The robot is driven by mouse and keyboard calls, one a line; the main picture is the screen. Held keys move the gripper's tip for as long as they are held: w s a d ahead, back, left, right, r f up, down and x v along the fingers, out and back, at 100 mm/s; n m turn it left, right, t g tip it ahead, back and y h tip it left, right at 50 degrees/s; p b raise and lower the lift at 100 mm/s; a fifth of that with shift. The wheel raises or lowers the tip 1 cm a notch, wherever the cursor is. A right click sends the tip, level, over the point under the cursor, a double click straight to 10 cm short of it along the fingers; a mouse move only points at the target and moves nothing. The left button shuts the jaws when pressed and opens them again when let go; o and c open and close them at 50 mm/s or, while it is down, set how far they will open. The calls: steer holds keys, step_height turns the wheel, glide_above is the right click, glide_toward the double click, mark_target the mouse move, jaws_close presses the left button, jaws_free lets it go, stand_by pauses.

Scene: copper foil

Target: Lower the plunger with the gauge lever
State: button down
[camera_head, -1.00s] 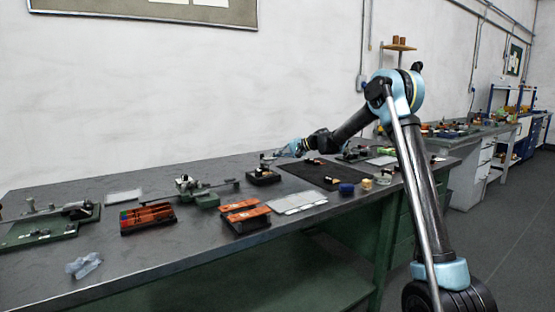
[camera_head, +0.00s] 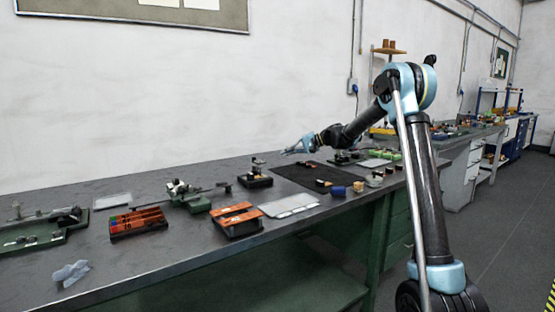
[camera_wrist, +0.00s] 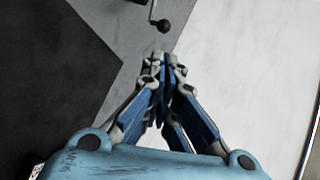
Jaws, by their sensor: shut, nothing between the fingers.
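The gauge (camera_head: 256,173) is a small upright instrument on a dark block, standing at the back left of a black mat in the head view. My gripper (camera_head: 288,152) is to the right of it and a little above the bench, apart from it. In the wrist view a thin metal lever with a black ball knob (camera_wrist: 163,25) shows at the top edge, just beyond my fingertips (camera_wrist: 160,62). It appears to be the gauge lever. The fingers are shut and empty, and do not appear to touch the knob. The plunger is too small to make out.
The black mat (camera_head: 300,179) holds several small parts. Orange trays (camera_head: 236,218), a white sheet (camera_head: 289,205) and a green fixture (camera_head: 187,197) stand on the grey bench to the left and front. The white wall (camera_wrist: 262,60) is close on the right in the wrist view.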

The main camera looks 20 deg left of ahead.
steer(key=shift+v, duration=1.85)
steer(key=shift+w, duration=0.15)
steer(key=shift+d, duration=0.1)
steer(key=s+d+f+h, duration=0.1)
steer(key=s+d+h, duration=0.1)
steer(key=s+d, duration=0.6)
steer(key=s+d+f+t+h, duration=0.1)
steer(key=s+d+h, duration=0.1)
steer(key=s+d, duration=0.6)
steer(key=s+d+f+t+h, duration=0.1)
steer(key=s+d+h, duration=0.1)
steer(key=s+d, duration=0.6)
steer(key=shift+s+d, duration=0.2)
steer(key=shift+d, duration=0.1)
steer(key=s+d+f+h, duration=0.3)
steer(key=s+d+f, duration=0.6)
steer(key=s, duration=0.4)
steer(key=s+d+f+h, duration=0.4)
steer(key=s+d+f, duration=0.5)
steer(key=s+d, duration=0.2)
steer(key=shift+s+d+f+t, duration=0.25)
steer(key=shift+s+f+t, duration=0.05)
steer(key=shift+s, duration=0.6)
